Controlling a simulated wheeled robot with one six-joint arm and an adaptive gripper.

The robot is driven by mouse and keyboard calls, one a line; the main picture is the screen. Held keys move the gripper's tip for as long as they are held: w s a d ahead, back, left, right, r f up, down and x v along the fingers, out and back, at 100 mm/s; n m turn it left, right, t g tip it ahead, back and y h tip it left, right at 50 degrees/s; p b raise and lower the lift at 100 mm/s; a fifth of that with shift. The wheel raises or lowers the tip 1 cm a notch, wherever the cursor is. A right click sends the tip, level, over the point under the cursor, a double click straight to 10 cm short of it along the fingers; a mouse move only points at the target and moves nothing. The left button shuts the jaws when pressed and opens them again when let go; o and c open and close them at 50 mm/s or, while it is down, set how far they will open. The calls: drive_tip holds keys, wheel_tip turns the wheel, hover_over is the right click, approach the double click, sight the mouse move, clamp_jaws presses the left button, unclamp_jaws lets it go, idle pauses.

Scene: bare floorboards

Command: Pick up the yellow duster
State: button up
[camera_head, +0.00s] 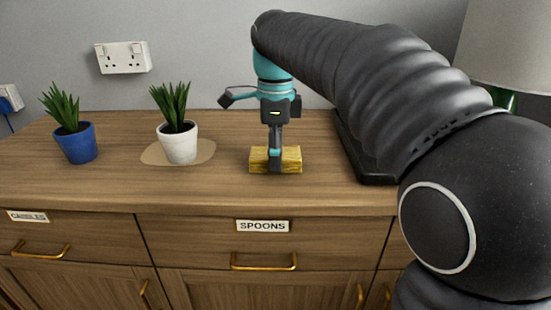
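The yellow duster (291,158) lies on the wooden sideboard top, right of the white pot, as a small yellow block. My gripper (275,164) points straight down at it, with its fingers in front of and overlapping the middle of the duster. The fingers show as one narrow dark shape from this side, so I cannot tell whether they are open or closed on it. The duster appears to rest on the surface. The part behind the fingers is hidden.
A white pot (180,145) with a plant stands on a tan round mat (207,152). A blue pot (76,147) stands further left. A dark flat object (379,178) and a lamp (508,45) are at right. Drawers with brass handles (264,267) face the front.

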idle(0.3)
wheel_tip(320, 180, up, 4)
drive_tip(key=shift+w+r+p, duration=0.1)
drive_tip(key=shift+p, duration=0.35)
drive_tip(key=s+d+r, duration=0.1)
drive_tip(key=d+r, duration=0.5)
drive_tip(key=d, duration=0.5)
drive_tip(key=shift+s+d+r+p, duration=0.2)
drive_tip(key=shift+d+r+p, duration=0.1)
drive_tip(key=shift+r+p, duration=0.1)
drive_tip(key=o, duration=0.5)
drive_tip(key=shift+c, duration=0.2)
drive_tip(key=c, duration=0.4)
